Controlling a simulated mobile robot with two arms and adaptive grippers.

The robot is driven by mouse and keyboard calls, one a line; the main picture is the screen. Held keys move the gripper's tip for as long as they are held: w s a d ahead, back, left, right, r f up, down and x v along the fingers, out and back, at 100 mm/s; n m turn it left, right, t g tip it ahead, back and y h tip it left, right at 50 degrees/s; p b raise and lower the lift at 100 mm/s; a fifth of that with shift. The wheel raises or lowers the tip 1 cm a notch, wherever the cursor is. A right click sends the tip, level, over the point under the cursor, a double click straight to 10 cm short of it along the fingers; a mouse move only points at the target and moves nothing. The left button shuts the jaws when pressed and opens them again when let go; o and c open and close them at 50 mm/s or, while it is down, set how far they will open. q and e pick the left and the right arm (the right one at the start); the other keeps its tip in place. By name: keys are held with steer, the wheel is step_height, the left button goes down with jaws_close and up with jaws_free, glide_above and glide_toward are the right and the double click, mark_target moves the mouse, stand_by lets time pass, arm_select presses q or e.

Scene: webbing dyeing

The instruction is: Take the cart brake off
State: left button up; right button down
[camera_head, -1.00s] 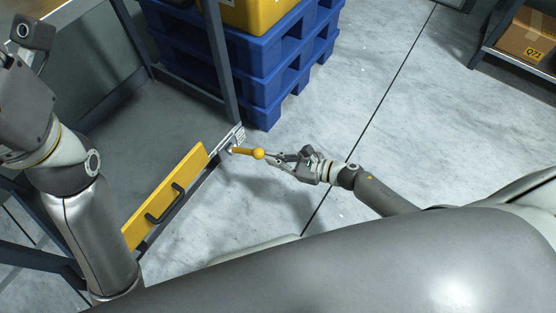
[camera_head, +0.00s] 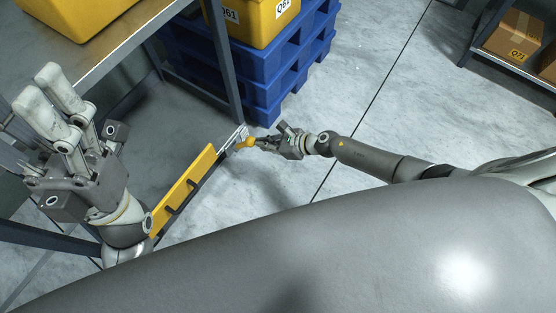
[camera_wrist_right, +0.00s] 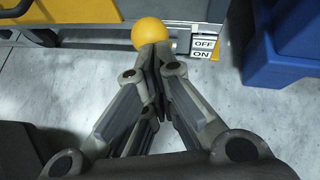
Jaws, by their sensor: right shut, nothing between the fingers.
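The brake lever's round yellow-orange knob (camera_head: 246,142) is at the far end of the cart's (camera_head: 182,190) yellow side panel. It also shows at the top middle of the right wrist view (camera_wrist_right: 150,33). A white OFF/ON label (camera_wrist_right: 204,48) is to its right there, OFF above ON. My right gripper (camera_head: 258,143) is shut and empty, its fingertips right at the knob, overlapping its lower edge in the wrist view; I cannot tell if they touch. The lever's shaft is mostly hidden. My left gripper (camera_head: 50,96) is raised at the left, fingers apart and empty, away from the lever.
Blue pallets (camera_head: 275,70) with a yellow bin (camera_head: 258,22) stand just behind the lever; a blue edge also shows at the right of the wrist view (camera_wrist_right: 279,62). A shelf with cardboard boxes (camera_head: 512,35) is far right. The floor (camera_head: 370,90) between is clear.

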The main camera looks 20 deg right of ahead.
arm_select(q)
steer(key=w+d+f+g+y+p, duration=0.2)
steer(key=w+f+g, duration=0.4)
steer(key=w, duration=0.5)
steer(key=shift+w+f+m+g, duration=0.3)
steer(key=shift+w+g, duration=0.05)
steer(key=shift+g, duration=0.75)
arm_select(e)
steer(key=w+a+r, duration=0.4)
steer(key=w, duration=0.1)
arm_select(q)
steer(key=shift+d, duration=0.1)
